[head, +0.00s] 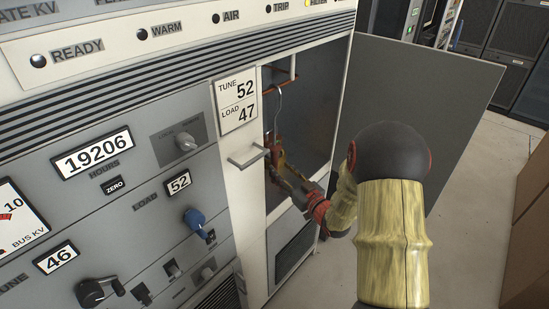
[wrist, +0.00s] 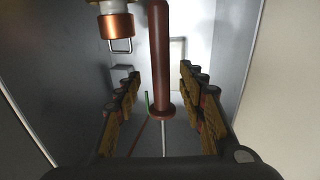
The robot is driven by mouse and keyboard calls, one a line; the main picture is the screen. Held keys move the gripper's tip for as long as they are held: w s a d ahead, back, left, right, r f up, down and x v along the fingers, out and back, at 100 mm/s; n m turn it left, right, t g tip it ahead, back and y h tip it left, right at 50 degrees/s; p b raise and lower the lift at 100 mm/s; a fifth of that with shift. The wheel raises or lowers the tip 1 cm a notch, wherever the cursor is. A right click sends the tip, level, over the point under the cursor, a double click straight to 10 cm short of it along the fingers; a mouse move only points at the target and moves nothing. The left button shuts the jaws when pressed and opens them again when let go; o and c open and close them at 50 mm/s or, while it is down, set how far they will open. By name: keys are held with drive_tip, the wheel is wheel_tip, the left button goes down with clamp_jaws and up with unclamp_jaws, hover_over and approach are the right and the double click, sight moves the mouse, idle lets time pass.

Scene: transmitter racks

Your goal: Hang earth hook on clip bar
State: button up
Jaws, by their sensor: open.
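The earth hook's reddish-brown handle (wrist: 160,60) stands between the two fingers of my gripper (wrist: 159,88) in the wrist view. The fingers are open, with a gap on each side of the handle. A round flange is at the handle's lower end in that view. In the head view, my gripper (head: 279,168) reaches into the open cabinet bay, and the thin metal hook (head: 279,103) rises above it. The hook's top is near a copper-coloured bar (head: 284,84), possibly the clip bar; I cannot tell whether they touch. The fingers partly hide the handle in the head view.
A copper cylinder (wrist: 117,27) with a wire loop is at the wrist view's upper left. The grey cabinet door (head: 425,100) stands open to the right. A pale bar handle (head: 246,158) projects beside the bay.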

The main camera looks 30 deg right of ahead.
sight(276, 166)
drive_tip(key=w, duration=0.1)
drive_tip(key=w+b, duration=0.1)
drive_tip(key=w, duration=0.3)
drive_tip(key=shift+a+f, duration=0.15)
drive_tip(key=shift+a, duration=0.15)
drive_tip(key=shift+c, duration=0.4)
clamp_jaws()
